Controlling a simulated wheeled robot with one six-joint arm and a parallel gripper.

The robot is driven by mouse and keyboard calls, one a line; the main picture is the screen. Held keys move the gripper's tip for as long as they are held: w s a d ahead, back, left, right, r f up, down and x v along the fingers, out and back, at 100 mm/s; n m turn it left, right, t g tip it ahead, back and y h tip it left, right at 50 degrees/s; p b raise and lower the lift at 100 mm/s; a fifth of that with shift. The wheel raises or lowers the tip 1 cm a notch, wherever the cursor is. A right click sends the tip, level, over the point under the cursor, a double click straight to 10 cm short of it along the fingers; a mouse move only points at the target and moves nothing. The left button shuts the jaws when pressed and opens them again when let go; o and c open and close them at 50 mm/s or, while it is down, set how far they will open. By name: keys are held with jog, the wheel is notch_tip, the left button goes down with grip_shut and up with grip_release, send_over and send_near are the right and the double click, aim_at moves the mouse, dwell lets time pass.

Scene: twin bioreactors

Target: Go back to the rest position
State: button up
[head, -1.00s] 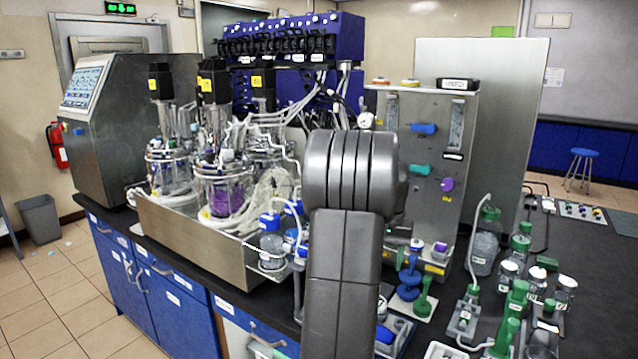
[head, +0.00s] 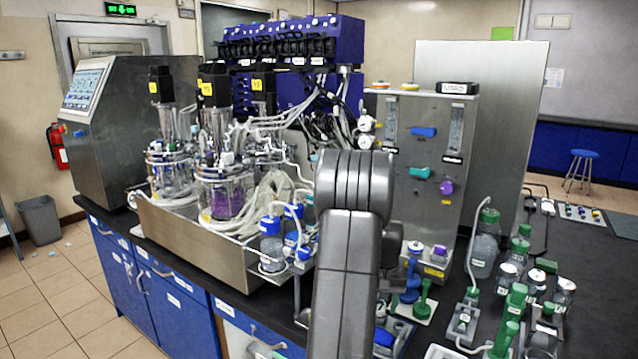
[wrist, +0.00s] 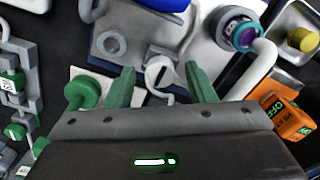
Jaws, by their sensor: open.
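My gripper (wrist: 160,88) shows in the wrist view with its two green fingers spread apart and nothing held between them. Below it in that view are a grey fixture (wrist: 112,42) with a ring and a white round part with a hook. In the head view my grey arm rises in front of the bench and hides part of it. My gripper itself is hidden behind the arm there.
Glass bioreactor vessels (head: 222,195) stand in a steel tray (head: 190,240) left of the arm. A steel pump panel (head: 420,150) stands behind to the right. Green-capped bottles (head: 485,245) crowd the right bench. An orange labelled block (wrist: 285,115) lies right of the fingers.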

jog(key=n, duration=0.3)
jog(key=shift+n, duration=0.4)
jog(key=n+p, duration=0.1)
jog(key=n, duration=0.2)
jog(key=shift+n, duration=0.4)
jog(key=n+p, duration=0.1)
jog(key=n, duration=0.2)
jog(key=shift+n, duration=0.4)
jog(key=shift+n+p, duration=0.8)
jog(key=shift+n, duration=1.1)
jog(key=shift+r, duration=0.1)
